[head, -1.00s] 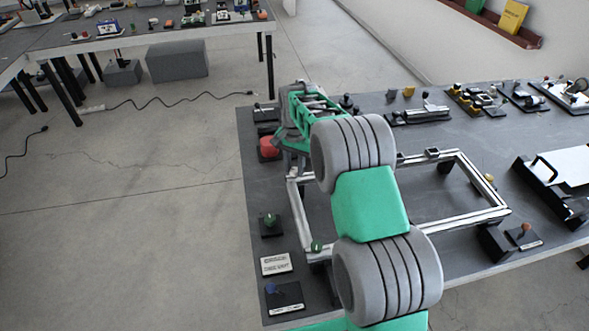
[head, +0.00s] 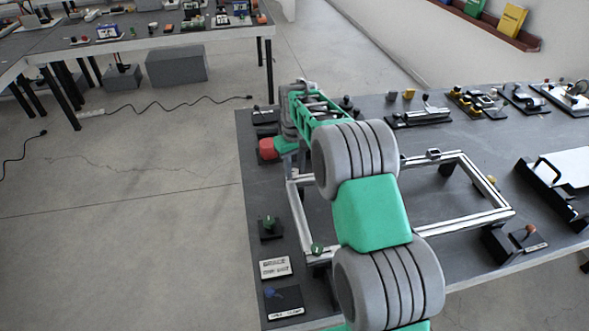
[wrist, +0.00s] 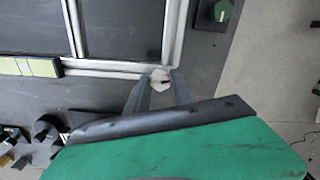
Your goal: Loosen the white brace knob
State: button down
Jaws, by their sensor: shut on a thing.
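The white brace knob (wrist: 160,77) is a small pale faceted knob at the corner of the aluminium frame (wrist: 120,66) in the wrist view. My gripper (wrist: 160,83) has a grey finger on each side of the knob and is shut on it. In the head view the frame (head: 470,220) lies on the dark table. My arm reaches over its far left corner, and my arm hides the knob and fingertips there.
A red part (head: 267,149) is close to my wrist. A black-handled tray (head: 555,190) stands to the right. Fixtures (head: 420,115) line the table's back.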

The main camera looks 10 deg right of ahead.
aim_at(295, 171)
jog(key=n, duration=0.5)
jog(key=shift+n, duration=0.3)
jog(key=n, duration=0.4)
jog(key=shift+w+n+b, duration=0.1)
jog(key=shift+n+b, duration=0.2)
jog(key=shift+n, duration=0.1)
jog(key=c, duration=1.1)
grip_release()
jog(key=shift+r, duration=0.1)
notch_tip(295, 171, up, 8)
jog(key=shift+f+b, duration=0.15)
jog(key=shift+b, duration=0.4)
